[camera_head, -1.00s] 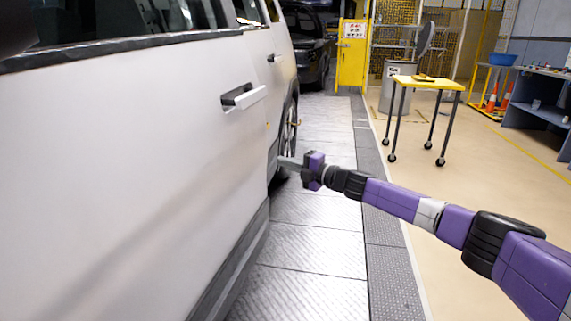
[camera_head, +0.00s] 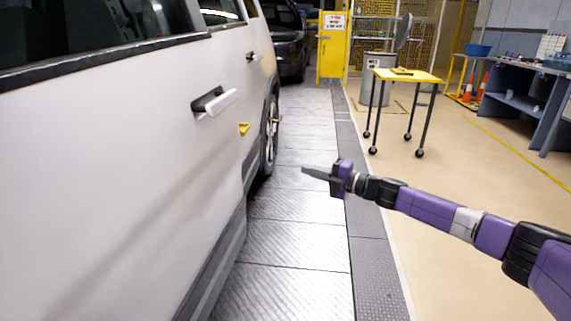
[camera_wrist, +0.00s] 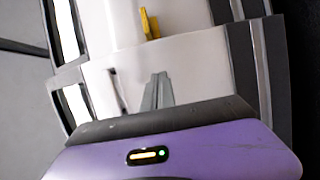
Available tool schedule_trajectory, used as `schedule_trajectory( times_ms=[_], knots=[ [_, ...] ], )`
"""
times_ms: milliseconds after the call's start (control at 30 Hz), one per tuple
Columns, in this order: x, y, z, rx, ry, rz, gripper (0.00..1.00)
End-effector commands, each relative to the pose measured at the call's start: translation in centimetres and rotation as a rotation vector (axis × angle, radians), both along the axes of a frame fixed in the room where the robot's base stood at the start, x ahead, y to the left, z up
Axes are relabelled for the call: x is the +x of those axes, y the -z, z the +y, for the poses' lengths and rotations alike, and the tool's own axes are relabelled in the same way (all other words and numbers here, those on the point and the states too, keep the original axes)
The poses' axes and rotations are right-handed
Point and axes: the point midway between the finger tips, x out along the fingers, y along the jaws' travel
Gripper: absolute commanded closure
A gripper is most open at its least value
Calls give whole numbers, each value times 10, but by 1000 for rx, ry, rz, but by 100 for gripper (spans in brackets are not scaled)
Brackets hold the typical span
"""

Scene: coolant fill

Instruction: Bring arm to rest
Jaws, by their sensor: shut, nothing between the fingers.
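My purple arm reaches in from the lower right of the head view. My gripper (camera_head: 306,171) is shut and empty, with its grey fingers pointing left toward the white car (camera_head: 120,140) and apart from it, above the metal floor plates. The wrist view also shows the shut fingers (camera_wrist: 157,82) together, with the car's white side and dark trim beyond them. A small yellow piece (camera_head: 244,128) sticks out from the car's side; it also shows in the wrist view (camera_wrist: 149,23).
A yellow-topped table (camera_head: 407,76) on wheeled legs stands behind my arm. A workbench (camera_head: 520,90) is at the right. Open tan floor lies between the table and the right side.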

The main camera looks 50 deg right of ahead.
Motion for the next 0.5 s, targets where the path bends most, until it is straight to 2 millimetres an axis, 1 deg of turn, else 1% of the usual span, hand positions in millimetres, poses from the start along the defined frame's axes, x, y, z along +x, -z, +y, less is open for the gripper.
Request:
schedule_trajectory(
  times_ms=[267, 367, 400, 467, 500],
  knots=[
    [-2, 0, -1, 1, 0, 0, 100],
    [-1, 0, -2, 37, 12, 10, 100],
    [3, -2, 9, 57, 0, 11, 100],
    [6, 4, 29, 80, -29, 26, 100],
    [8, 10, 46, 93, -52, 41, 100]
  ],
)
